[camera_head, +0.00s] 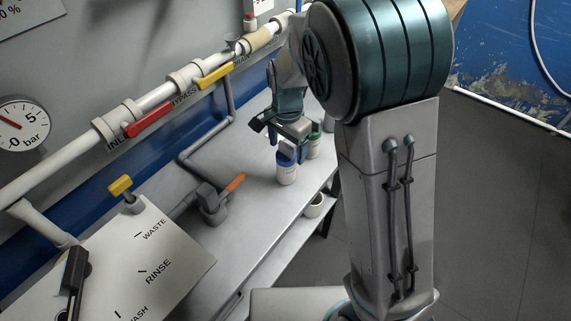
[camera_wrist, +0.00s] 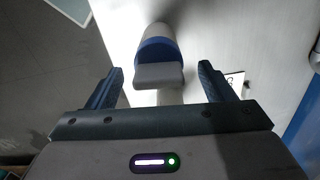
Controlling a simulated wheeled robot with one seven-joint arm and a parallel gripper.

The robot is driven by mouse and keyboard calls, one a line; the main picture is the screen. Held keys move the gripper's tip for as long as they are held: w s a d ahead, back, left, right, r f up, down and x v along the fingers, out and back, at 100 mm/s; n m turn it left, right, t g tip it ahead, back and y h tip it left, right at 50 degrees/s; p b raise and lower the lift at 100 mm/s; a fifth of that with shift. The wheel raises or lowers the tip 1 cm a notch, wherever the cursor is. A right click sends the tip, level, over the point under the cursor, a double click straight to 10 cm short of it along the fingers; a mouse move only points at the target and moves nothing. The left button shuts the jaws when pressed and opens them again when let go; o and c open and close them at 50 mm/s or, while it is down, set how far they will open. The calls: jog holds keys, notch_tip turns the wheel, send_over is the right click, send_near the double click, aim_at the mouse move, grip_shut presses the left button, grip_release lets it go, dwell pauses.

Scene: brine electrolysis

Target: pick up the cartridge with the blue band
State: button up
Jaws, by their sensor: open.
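The cartridge with the blue band (camera_head: 287,175) stands upright on the grey bench top, white below with the blue band near its top. In the wrist view the cartridge (camera_wrist: 157,51) shows its blue band and a grey block-like end, centred between my fingers and around their tips. My gripper (camera_head: 291,150) is directly above or at the top of this cartridge; its fingers (camera_wrist: 160,70) are apart, with a gap on each side. Whether the fingers reach down beside the cartridge is hard to tell. A cartridge with a green band (camera_head: 314,147) stands just behind it to the right.
A valve with an orange handle (camera_head: 236,182) stands on the bench to the left. Wall pipes carry a red handle (camera_head: 148,119) and a yellow handle (camera_head: 216,76). A white round object (camera_head: 315,207) is on a lower shelf. The bench front is clear.

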notch_tip(320, 180, down, 4)
jog(key=shift+s+a+f, duration=0.15)
jog(key=shift+f, duration=0.05)
jog(key=c, duration=1.2)
jog(key=shift+r, duration=0.1)
